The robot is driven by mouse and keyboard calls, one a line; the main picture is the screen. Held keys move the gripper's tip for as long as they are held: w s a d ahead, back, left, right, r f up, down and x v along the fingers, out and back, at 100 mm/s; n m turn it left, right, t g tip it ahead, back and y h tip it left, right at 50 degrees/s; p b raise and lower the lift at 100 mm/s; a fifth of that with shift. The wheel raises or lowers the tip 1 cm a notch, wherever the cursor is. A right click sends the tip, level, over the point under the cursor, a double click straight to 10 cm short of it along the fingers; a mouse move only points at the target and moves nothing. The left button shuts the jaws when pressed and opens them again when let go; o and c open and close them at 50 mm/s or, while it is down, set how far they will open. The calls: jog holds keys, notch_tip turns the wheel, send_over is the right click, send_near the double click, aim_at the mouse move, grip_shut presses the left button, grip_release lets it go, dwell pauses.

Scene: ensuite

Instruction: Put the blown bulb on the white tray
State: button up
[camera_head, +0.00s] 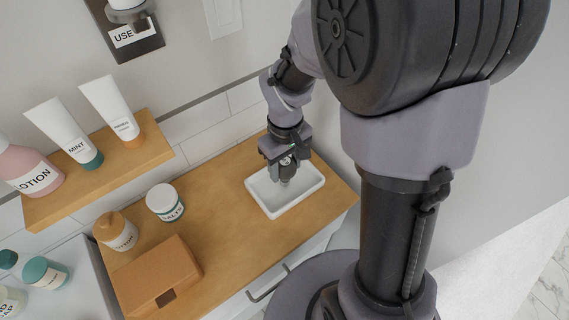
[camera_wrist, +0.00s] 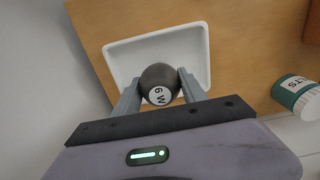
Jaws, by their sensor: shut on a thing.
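The white tray (camera_head: 305,192) lies on the wooden counter, and it also shows in the wrist view (camera_wrist: 120,60). My gripper (camera_head: 287,168) is above the tray. In the wrist view my gripper (camera_wrist: 160,88) is shut on a dark grey bulb (camera_wrist: 157,76) with a round white label reading "6 W". The bulb is between the two fingers, over the near part of the tray. In the head view the bulb is mostly hidden by the gripper. I cannot tell whether the bulb touches the tray floor.
A white jar (camera_head: 164,201), an orange-capped bottle (camera_head: 116,231) and a brown box (camera_head: 155,275) stand left of the tray. A wooden shelf (camera_head: 150,155) holds a pink lotion bottle (camera_head: 28,168) and two tubes (camera_head: 62,132). A wall holder labelled "USE" (camera_head: 125,35) is above.

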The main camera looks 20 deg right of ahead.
jog(key=shift+f, duration=0.25)
jog(key=o, duration=1.5)
jog(key=shift+r, duration=0.1)
jog(key=shift+o, duration=0.2)
jog(key=shift+r, duration=0.1)
notch_tip(320, 180, up, 14)
jog(key=p, duration=0.5)
jog(key=s+a+r+m+t+y, duration=0.2)
jog(key=s+a+r+m+t, duration=0.2)
jog(key=s+r+m, duration=0.4)
jog(key=s+r+t, duration=0.1)
jog(key=s, duration=0.4)
jog(key=shift+t, duration=0.4)
jog(key=shift+r, duration=0.1)
